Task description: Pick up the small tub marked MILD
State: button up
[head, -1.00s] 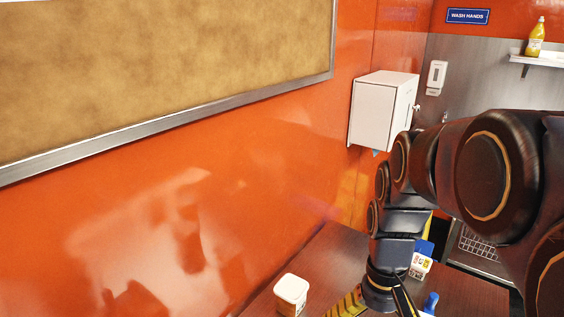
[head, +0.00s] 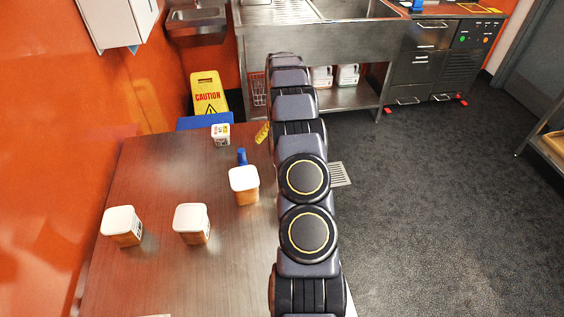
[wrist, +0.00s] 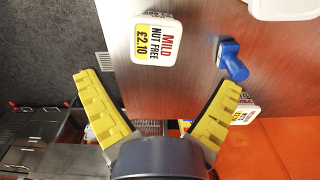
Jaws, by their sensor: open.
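The small tub marked MILD (wrist: 155,40) shows its white lid in the wrist view, with a red, black and yellow label reading "MILD NUT FREE £2.10". It stands on the table beyond my fingertips, roughly in line with the gap between them. My gripper (wrist: 156,85) is open, its two yellow fingers spread wide with nothing between them. In the head view one yellow finger shows beside my arm. I cannot make out the MILD tub there; my arm seems to hide it.
A blue item (wrist: 232,60) lies close beside the MILD tub. Another labelled tub (wrist: 246,112) is partly behind one finger. Plain-lidded tubs stand on the table (head: 150,180): one near the blue item (head: 244,180), two nearer me (head: 191,218) (head: 122,222). A caution sign (head: 208,93) stands behind.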

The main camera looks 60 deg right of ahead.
jog(key=shift+s+d+f, duration=0.1)
jog(key=shift+d+f, duration=0.1)
jog(key=shift+f, duration=0.25)
jog(key=shift+s+d+f, duration=0.1)
jog(key=shift+d+f, duration=0.05)
jog(key=shift+f, duration=0.25)
jog(key=f, duration=0.7)
jog(key=shift+s+a, duration=0.2)
jog(key=shift+a, duration=0.05)
jog(key=shift+r, duration=0.1)
jog(key=c, duration=1.1)
